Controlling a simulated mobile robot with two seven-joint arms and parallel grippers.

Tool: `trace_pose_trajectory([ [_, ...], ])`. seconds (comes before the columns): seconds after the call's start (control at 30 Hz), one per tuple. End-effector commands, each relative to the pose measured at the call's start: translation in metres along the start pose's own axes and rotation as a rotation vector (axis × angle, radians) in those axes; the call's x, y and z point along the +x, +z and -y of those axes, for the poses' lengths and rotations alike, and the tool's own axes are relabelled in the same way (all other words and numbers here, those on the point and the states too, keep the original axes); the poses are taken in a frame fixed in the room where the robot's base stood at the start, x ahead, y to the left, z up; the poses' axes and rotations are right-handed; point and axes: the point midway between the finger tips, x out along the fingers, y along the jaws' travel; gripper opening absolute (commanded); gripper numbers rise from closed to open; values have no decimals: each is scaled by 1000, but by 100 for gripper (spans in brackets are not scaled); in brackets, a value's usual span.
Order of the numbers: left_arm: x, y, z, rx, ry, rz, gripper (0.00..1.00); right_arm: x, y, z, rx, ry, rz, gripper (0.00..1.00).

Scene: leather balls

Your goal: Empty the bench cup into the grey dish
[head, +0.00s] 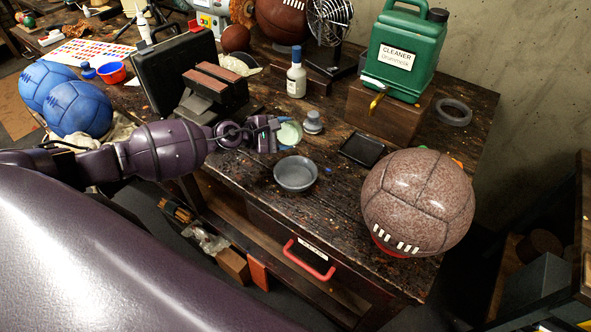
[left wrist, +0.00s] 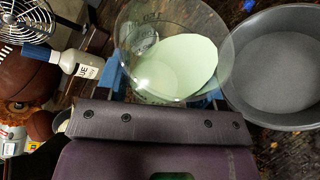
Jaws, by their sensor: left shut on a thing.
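My left gripper (head: 272,135) is shut on a clear cup (head: 290,133) holding something pale green. In the left wrist view the cup (left wrist: 138,38) sits between blue finger pads, its green contents inside. I cannot tell whether the cup is tilted or touching the bench. The round grey dish (head: 295,175) stands on the bench just in front and to the right of the cup. The dish also shows in the left wrist view (left wrist: 280,75), beside the cup, and its inside looks empty. My right gripper is not in view.
A small grey-lidded jar (head: 313,123) and a dark flat tray (head: 362,149) are close behind the dish. A white bottle (head: 296,78) stands farther back. A large brown ball (head: 418,200) is at right. Bare wood (head: 330,205) lies right of the dish, near the bench's front edge.

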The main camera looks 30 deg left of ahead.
Motion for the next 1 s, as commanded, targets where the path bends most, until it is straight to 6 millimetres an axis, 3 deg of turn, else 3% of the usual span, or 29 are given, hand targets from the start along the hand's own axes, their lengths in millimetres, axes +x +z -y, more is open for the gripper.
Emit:
trace_pose_trajectory([
  [0.6,1,-1,0,76,34,-10,35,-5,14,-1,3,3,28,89],
  [1.0,0,0,-1,125,55,-17,35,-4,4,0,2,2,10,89],
])
